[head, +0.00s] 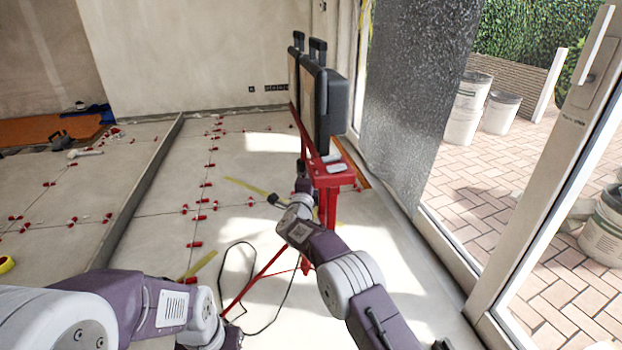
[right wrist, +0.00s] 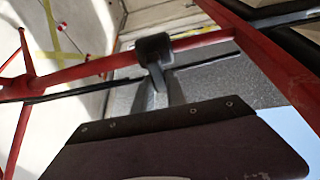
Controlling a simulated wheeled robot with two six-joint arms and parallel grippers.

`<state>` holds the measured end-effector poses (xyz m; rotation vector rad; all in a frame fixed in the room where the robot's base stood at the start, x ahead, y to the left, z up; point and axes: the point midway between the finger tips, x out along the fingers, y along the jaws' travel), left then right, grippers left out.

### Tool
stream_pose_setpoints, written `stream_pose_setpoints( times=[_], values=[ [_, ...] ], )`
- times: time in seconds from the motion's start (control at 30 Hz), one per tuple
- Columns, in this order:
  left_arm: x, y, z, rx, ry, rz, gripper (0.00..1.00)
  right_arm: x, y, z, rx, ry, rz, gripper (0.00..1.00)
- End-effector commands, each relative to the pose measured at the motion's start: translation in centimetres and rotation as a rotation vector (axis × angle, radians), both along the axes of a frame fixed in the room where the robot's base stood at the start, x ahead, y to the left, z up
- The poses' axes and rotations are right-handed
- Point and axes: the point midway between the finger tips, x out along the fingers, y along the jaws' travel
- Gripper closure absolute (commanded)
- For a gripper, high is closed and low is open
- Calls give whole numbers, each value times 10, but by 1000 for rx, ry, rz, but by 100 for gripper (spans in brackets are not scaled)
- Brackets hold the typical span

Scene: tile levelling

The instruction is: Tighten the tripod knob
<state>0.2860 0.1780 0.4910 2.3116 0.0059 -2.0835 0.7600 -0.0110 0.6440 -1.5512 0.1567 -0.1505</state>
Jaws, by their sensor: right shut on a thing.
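The red tripod (head: 328,181) stands right of centre in the head view and carries two dark work lights (head: 325,102). My right gripper (head: 303,184) is at the upper part of its column, shut on the tripod knob; the knob is largely hidden in the head view. In the right wrist view a black knob-like piece (right wrist: 154,47) sits at a red tripod bar (right wrist: 95,67), above the dark edge of my gripper. My left arm is low at the left, with its gripper (head: 230,338) at the bottom edge; its jaws cannot be made out.
A black cable (head: 252,332) loops on the floor beside the tripod legs. Red levelling clips (head: 194,244) dot the tiles. A long raised edge (head: 150,185) crosses the floor at left. The glass door frame (head: 545,165) stands close on the right.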

Motion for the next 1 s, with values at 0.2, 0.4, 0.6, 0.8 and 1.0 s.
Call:
stream_pose_setpoints(
  times=[0.2,0.4,0.6,0.8,1.0],
  values=[
    [0,0,0,0,0,0,100,0,0,-1,2,2,1,62],
    [0,0,0,0,0,0,100,0,0,0,1,1,0,62],
    [0,0,5,0,0,0,100,-9,2,1,0,3,-1,62],
    [0,0,17,0,0,0,100,-39,9,3,-1,4,1,62],
    [0,0,-27,0,1,0,100,-71,15,-10,3,-1,3,62]
  ],
)
